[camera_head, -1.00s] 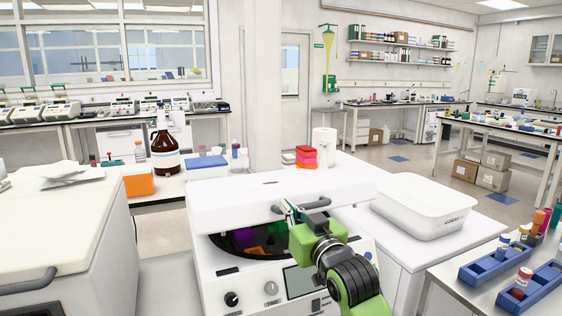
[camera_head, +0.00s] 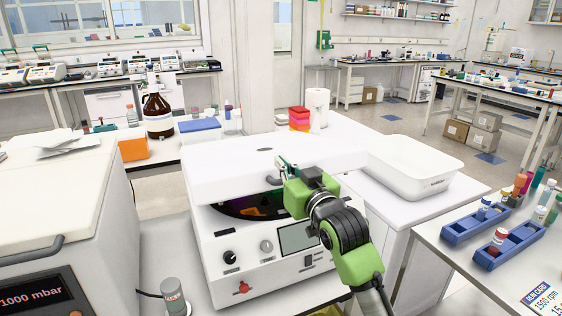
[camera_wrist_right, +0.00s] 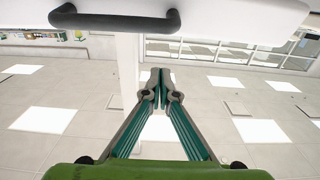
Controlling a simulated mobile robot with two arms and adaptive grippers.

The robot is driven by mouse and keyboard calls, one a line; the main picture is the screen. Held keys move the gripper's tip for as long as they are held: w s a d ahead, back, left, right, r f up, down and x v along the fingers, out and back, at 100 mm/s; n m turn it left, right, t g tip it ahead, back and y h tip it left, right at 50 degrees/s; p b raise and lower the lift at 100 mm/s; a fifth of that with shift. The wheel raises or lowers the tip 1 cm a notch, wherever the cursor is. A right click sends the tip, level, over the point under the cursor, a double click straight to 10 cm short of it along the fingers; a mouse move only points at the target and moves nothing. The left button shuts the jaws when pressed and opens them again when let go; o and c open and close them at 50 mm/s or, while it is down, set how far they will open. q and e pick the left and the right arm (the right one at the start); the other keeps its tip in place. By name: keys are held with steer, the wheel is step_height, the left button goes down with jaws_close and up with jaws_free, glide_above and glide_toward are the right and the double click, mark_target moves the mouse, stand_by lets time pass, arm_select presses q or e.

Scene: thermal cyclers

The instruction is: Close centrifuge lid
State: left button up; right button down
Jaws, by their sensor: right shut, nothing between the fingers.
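The white centrifuge (camera_head: 262,262) stands on the bench in the middle of the head view. Its white lid (camera_head: 230,168) is partly raised, and part of the dark bowl with coloured pieces shows beneath it. My right gripper (camera_head: 285,164) is at the lid's front edge, by the dark lid handle (camera_head: 273,181), which it partly hides. In the right wrist view the lid (camera_wrist_right: 225,14) and handle (camera_wrist_right: 115,22) are at the top. The shut, empty fingertips (camera_wrist_right: 160,74) show below the handle in the picture; contact with the lid cannot be told. My left gripper is not in view.
A white basin (camera_head: 425,180) stands right of the centrifuge. Blue tube racks (camera_head: 470,232) lie on the right bench. A large white machine (camera_head: 60,210) fills the left. A brown bottle (camera_head: 158,122), orange box (camera_head: 133,149) and red racks (camera_head: 299,118) stand behind.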

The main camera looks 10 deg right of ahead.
steer(key=s+d+f+b, duration=0.2)
steer(key=s+d+f, duration=0.1)
steer(key=s, duration=0.5)
step_height(320, 180, up, 4)
steer(key=p, duration=0.8)
glide_above(251, 181)
steer(key=shift+r+t, duration=0.1)
steer(key=shift+t, duration=0.3)
steer(key=f, duration=0.3)
steer(key=shift+s, duration=0.4)
steer(key=shift+s+d+f+p, duration=0.1)
steer(key=shift+s+f+p, duration=0.15)
steer(key=shift+f, duration=0.3)
steer(key=shift+f, duration=0.15)
